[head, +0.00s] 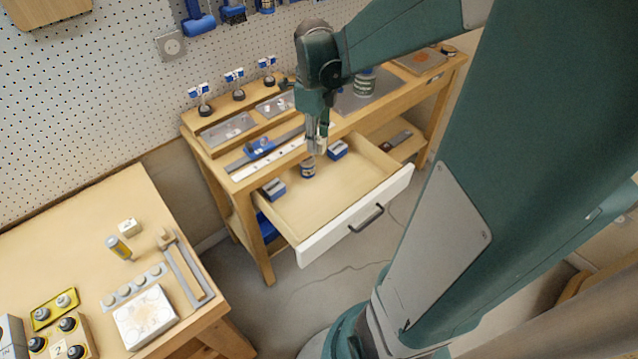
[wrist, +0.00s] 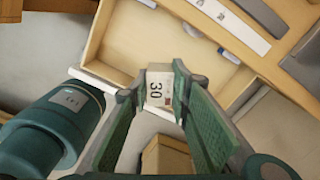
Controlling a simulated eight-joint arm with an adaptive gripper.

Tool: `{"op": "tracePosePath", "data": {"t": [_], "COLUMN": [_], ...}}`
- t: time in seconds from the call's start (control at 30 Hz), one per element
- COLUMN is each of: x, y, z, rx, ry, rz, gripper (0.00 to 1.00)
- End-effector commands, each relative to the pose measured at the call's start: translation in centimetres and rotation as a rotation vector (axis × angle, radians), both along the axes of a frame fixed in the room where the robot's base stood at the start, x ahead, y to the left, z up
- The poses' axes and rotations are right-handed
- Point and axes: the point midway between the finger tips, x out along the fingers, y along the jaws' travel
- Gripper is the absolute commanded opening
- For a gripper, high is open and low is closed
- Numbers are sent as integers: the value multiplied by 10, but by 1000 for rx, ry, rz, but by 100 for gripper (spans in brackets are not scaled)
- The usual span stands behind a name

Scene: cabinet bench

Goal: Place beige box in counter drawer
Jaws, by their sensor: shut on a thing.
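The beige box (wrist: 158,90), with "30" printed on its face, is held between the fingertips of my gripper (wrist: 160,92) in the wrist view. In the head view my gripper (head: 317,146) points down at the back part of the counter drawer, and the box is small and partly hidden by the fingers. The counter drawer (head: 345,192) is pulled open, with a white front and dark handle. Its wooden inside also shows in the wrist view (wrist: 140,48). How high the box is over the drawer floor is hard to tell.
Blue-and-white boxes (head: 273,189) (head: 338,150) and a dark can (head: 308,168) show at the drawer's back and left. The counter top (head: 238,172) above holds trays and tools. A second bench (head: 75,240) stands at left. The drawer's front half is clear.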

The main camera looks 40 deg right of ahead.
Motion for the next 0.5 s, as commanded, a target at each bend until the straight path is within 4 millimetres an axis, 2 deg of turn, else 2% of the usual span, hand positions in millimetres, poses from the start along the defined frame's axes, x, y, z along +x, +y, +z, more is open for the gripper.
{"op": "tracePosePath", "data": {"t": [0.1, 0.5], "x": [-18, -56], "y": [-12, -31], "z": [-4, -10], "rx": [0, 0], "ry": [0, 0], "rz": [-35, -105], "gripper": [7, 7]}}
